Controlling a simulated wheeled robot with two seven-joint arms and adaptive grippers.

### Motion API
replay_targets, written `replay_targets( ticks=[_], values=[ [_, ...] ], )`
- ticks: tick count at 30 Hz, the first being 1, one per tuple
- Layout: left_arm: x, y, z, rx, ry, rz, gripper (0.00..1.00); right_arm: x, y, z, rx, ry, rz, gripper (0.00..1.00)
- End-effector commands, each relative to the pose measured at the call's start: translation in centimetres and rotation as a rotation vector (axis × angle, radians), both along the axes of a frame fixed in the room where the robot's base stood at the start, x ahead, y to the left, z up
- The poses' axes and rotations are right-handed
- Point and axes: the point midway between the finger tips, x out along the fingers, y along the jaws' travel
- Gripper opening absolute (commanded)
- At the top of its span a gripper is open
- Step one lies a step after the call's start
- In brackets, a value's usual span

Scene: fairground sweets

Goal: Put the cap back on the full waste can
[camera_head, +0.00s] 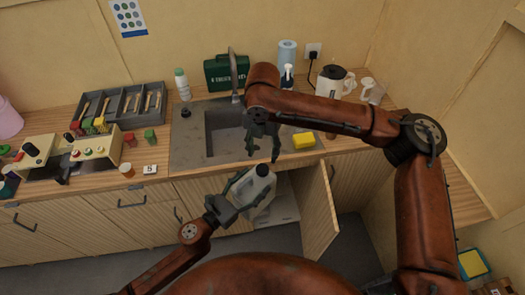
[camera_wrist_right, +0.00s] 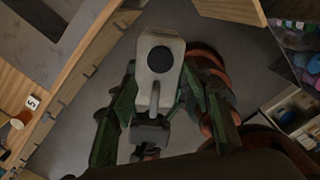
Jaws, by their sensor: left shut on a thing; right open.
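The waste can (camera_head: 262,188) is a pale grey-white canister held in front of the sink cabinet. My left gripper (camera_head: 243,192) is shut on it. In the right wrist view the can (camera_wrist_right: 170,81) has a dark round spot on top; I cannot tell open mouth from black cap. My left gripper (camera_wrist_right: 150,135) shows below it there. My right gripper (camera_head: 263,152) is open and empty, pointing down just above the can's top. A small dark round piece (camera_head: 186,113) lies on the counter left of the sink; it may be the cap.
The sink (camera_head: 224,140) is behind the can, with a yellow sponge (camera_head: 304,140) at its right. An open cabinet door (camera_head: 320,212) stands right of the can. A bottle (camera_head: 182,85) stands near the dark piece. A cutlery tray (camera_head: 120,104) and small jars fill the left counter.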

Motion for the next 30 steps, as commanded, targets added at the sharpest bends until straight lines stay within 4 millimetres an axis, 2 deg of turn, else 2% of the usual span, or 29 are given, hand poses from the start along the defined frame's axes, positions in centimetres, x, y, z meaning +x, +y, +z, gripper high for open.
replay_targets(
  ticks=[6,19,23,30],
  values=[
    [0.0,-0.1,0.5,-0.004,-0.007,-0.002,0.0,0.0,0.0,0.1,0.001,-0.001,0.133,0.45],
    [0.0,-0.1,0.5,-0.004,-0.007,-0.002,0.0,0.0,0.0,-0.2,0.002,0.0,0.141,0.45],
    [0.0,-0.1,0.5,-0.004,-0.007,-0.002,0.0,0.0,0.0,-1.6,0.002,0.0,0.141,0.45],
    [0.0,-0.1,0.5,-0.004,-0.007,-0.002,0.0,-0.1,0.0,-5.3,0.002,0.001,0.141,0.45]
  ],
)
